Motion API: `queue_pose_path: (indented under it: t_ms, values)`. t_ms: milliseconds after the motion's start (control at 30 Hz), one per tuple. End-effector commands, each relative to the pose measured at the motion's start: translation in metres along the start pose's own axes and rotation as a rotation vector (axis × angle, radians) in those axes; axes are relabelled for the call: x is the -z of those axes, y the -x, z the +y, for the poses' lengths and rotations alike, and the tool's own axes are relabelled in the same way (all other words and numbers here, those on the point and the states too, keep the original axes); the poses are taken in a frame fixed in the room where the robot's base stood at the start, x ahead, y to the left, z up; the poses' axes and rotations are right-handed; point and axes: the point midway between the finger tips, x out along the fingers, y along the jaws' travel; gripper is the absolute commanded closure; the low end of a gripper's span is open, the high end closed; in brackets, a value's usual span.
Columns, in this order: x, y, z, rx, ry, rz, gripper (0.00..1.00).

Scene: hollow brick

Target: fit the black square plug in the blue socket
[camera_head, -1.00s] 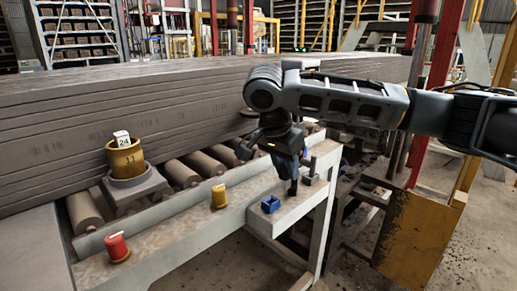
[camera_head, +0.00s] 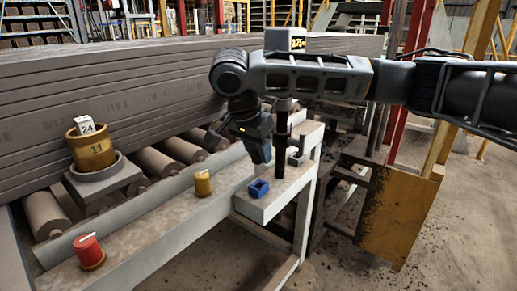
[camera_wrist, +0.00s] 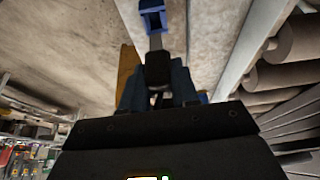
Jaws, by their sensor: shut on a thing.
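The blue socket (camera_head: 258,189) is a small open square box on the bench ledge; it also shows at the top of the wrist view (camera_wrist: 153,17). My gripper (camera_head: 260,158) points down above the socket in the head view, with a visible gap. In the wrist view my gripper (camera_wrist: 157,88) is shut on the black plug (camera_wrist: 158,68), which sticks out beyond the fingers toward the socket. The plug's far end is hard to make out, and I cannot tell its exact alignment. The plug is not clear in the head view.
A small grey fixture (camera_head: 297,160) sits on the ledge right of the socket. A yellow cylinder (camera_head: 203,183) and a red one (camera_head: 89,252) stand left along the bench (camera_head: 150,230). A brass pot (camera_head: 91,150) stands by the rollers (camera_head: 155,161). A dark upright bar (camera_head: 281,150) is beside my gripper.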

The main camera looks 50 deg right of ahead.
Motion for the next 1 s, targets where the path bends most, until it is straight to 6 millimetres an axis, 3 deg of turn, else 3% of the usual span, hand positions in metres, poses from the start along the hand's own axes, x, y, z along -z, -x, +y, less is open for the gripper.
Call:
queue_pose_path:
  t_ms: [167,1000]
  values:
    - [-0.007,-0.019,0.000,0.000,-0.001,0.000,1.00]
    - [-0.012,-0.024,0.000,0.000,-0.001,0.000,1.00]
